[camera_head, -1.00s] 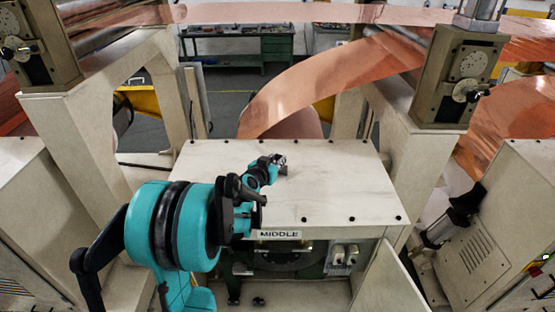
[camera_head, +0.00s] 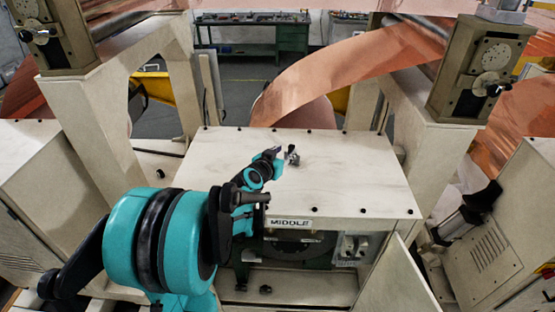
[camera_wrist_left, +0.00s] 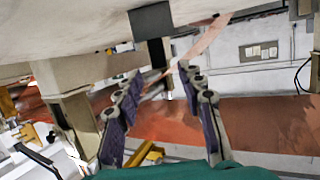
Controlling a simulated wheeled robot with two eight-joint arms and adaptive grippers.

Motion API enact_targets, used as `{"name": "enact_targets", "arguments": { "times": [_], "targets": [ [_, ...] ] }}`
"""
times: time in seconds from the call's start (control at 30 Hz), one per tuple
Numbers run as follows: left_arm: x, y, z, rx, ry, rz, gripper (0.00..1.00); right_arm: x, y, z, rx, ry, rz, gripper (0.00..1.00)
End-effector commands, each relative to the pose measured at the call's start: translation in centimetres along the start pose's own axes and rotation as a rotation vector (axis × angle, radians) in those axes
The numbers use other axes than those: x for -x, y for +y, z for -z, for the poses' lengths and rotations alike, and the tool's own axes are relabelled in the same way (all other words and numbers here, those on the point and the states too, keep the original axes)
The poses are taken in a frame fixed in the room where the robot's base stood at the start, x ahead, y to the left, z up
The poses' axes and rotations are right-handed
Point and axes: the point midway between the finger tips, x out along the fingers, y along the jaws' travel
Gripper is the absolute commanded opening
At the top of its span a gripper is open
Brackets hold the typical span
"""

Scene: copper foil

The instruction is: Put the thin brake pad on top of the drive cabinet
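The drive cabinet, labelled MIDDLE, has a pale flat top (camera_head: 345,180) in the middle of the head view. A small dark grey piece, apparently the thin brake pad (camera_head: 292,156), stands on that top. In the left wrist view, where the scene is upside down, the dark grey pad (camera_wrist_left: 151,20) is at the cabinet surface, beyond the fingertips. My left gripper (camera_head: 275,153) is just left of the pad in the head view. The wrist view shows its purple-padded fingers (camera_wrist_left: 160,78) spread, with nothing clearly held between them. My right gripper is not in view.
Several small dark bolts edge the cabinet top; the rest of it is clear. A copper foil web (camera_head: 340,75) runs behind it. Machine frames stand on both sides, and an open panel (camera_head: 395,275) is at front right. A green workbench (camera_head: 292,38) stands far back.

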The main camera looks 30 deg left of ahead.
Motion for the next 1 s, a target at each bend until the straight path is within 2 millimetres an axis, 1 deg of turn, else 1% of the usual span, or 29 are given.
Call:
{"name": "enact_targets", "arguments": {
  "times": [0.03,0.1,0.23,0.3,0.43,0.47,0.53,0.57,0.67,0.7,0.77,0.8,0.87,0.9,1.0],
  "targets": [
    [1.2,0.0,-0.1,0.001,0.000,0.002,0.39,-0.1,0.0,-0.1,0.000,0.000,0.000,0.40],
    [2.6,0.0,-0.1,0.001,0.000,0.002,0.39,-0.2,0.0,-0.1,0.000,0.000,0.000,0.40],
    [4.8,0.0,-0.1,0.001,0.000,0.001,0.39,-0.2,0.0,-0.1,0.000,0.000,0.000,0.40],
    [5.7,0.0,0.0,0.001,0.000,0.001,0.39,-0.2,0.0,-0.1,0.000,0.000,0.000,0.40],
    [6.7,0.0,0.0,0.000,0.000,0.000,0.39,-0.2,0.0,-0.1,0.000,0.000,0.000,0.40],
    [6.8,0.1,0.0,-0.001,-0.002,-0.002,0.39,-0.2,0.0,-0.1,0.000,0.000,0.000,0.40],
    [7.2,1.1,-0.2,-0.001,-0.015,-0.018,0.39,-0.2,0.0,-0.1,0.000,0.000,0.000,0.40],
    [7.4,1.8,-0.2,-0.001,-0.025,-0.030,0.39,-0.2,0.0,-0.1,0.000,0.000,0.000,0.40],
    [8.6,5.6,-1.0,-0.005,-0.090,-0.091,0.39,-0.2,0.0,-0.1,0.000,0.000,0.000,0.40],
    [9.4,7.6,-1.6,-0.007,-0.128,-0.121,0.39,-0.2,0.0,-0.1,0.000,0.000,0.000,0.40],
    [10.9,10.6,-2.7,-0.012,-0.195,-0.163,0.39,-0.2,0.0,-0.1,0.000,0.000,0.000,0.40],
    [12.2,12.4,-3.6,-0.016,-0.244,-0.186,0.39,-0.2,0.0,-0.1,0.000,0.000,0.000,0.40],
    [14.1,14.7,-5.1,-0.025,-0.317,-0.211,0.39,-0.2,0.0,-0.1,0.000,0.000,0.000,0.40],
    [15.5,15.9,-6.2,-0.031,-0.365,-0.220,0.39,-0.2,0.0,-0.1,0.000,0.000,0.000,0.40],
    [19.0,18.1,-8.7,-0.051,-0.475,-0.222,0.39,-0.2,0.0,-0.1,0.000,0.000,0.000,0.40]
  ]
}}
